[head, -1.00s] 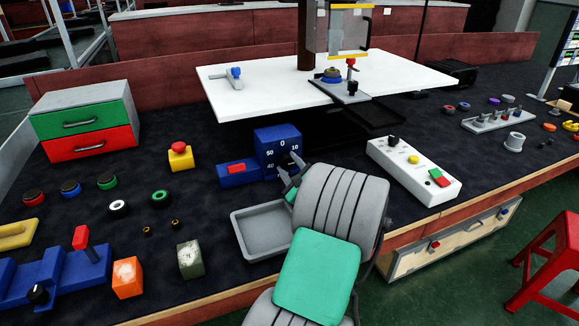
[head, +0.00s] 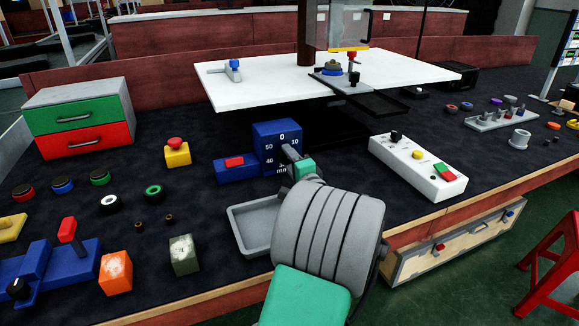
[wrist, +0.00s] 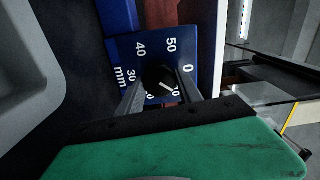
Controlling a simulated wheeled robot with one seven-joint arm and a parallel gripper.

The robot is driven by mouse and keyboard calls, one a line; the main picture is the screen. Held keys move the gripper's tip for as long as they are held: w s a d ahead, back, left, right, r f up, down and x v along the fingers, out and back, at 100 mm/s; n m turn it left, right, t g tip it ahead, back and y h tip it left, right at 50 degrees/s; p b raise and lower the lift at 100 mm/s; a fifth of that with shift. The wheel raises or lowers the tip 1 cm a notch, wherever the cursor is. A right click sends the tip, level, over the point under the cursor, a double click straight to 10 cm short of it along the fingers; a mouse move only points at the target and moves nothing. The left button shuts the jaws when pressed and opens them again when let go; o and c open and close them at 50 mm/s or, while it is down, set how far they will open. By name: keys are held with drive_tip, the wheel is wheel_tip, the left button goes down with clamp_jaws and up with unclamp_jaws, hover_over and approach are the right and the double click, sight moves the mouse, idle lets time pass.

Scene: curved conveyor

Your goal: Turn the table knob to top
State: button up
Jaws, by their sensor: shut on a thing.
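A blue dial box (head: 278,130) with white numbers from 0 to 50 and "mm" stands on the dark bench. It also shows in the wrist view (wrist: 122,47), turned sideways. Its black round knob (wrist: 154,76) has a white pointer line that looks directed at about the 10 mark. My gripper (head: 291,154) reaches the dial face from the front right. In the wrist view its two fingers (wrist: 161,88) lie on either side of the knob and are shut on it. In the head view the fingers hide most of the knob.
A grey tray (head: 246,236) lies just below my gripper. A blue block with a red button (head: 236,162) adjoins the dial box on the left. A white control panel (head: 417,168) is to the right. The white tabletop (head: 240,92) stands behind, above the bench.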

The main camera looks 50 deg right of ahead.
drive_tip(key=n+b, duration=0.2)
drive_tip(key=n, duration=0.1)
drive_tip(key=n+b, duration=0.1)
drive_tip(key=b, duration=0.1)
drive_tip(key=shift+f+n, duration=0.25)
drive_tip(key=shift+n, duration=0.05)
drive_tip(key=n+b, duration=0.3)
drive_tip(key=shift+r, duration=0.2)
drive_tip(key=shift+r+n, duration=0.1)
drive_tip(key=shift+n, duration=0.2)
drive_tip(key=o, duration=1.4)
drive_tip(key=shift+c, duration=0.2)
drive_tip(key=shift+r, duration=0.1)
